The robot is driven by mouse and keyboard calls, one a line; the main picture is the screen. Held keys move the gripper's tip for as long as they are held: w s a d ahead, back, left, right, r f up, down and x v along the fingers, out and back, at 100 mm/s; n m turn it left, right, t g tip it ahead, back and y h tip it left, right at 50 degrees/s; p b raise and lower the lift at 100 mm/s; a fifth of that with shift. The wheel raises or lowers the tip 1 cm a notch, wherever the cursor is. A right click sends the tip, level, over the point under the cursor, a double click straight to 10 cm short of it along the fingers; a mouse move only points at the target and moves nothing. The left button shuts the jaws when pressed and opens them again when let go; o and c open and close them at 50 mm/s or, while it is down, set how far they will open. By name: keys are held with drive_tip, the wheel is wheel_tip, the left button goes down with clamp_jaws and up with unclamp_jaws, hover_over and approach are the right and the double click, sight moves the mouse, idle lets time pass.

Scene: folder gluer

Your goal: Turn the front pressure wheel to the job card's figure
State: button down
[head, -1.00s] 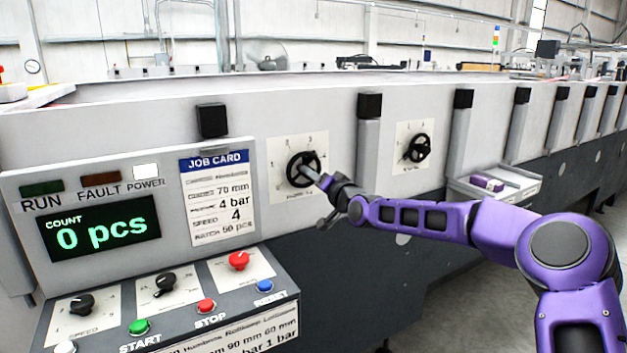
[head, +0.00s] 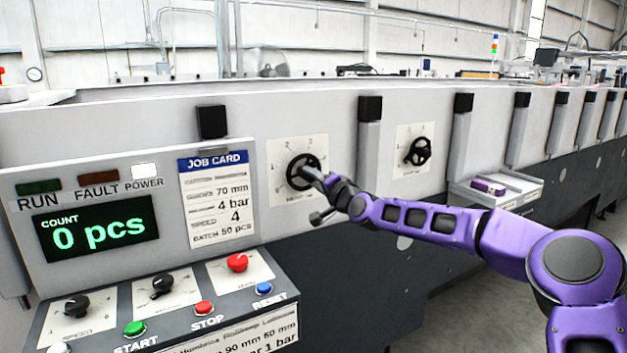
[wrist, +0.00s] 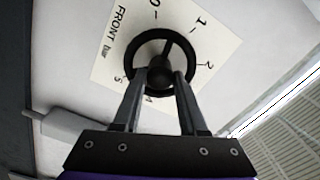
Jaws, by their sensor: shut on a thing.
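The front pressure wheel (head: 293,166) is a black handwheel on a white dial plate, left of a second similar wheel (head: 418,151). In the wrist view the plate (wrist: 119,62) reads "FRONT bar", with figures 0 to 5 around the wheel (wrist: 160,34). One spoke points up, between 0 and 1. My gripper (wrist: 159,76) is shut on the wheel at its hub, one finger on each side; the fingers partly hide the lower figures. In the head view my gripper (head: 316,179) covers the wheel's lower right.
The control panel has a display (head: 95,230) reading 0 pcs, with knobs and buttons below, including the red knob (head: 237,262). A black-capped post (head: 369,150) stands between the wheels. A tray (head: 500,190) juts out at right.

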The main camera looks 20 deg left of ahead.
drive_tip(key=shift+c, duration=2.2)
unclamp_jaws()
drive_tip(key=v, duration=1.7)
drive_tip(key=shift+d+b, duration=0.2)
drive_tip(key=shift+b, duration=0.1)
drive_tip(key=shift+s, duration=0.15)
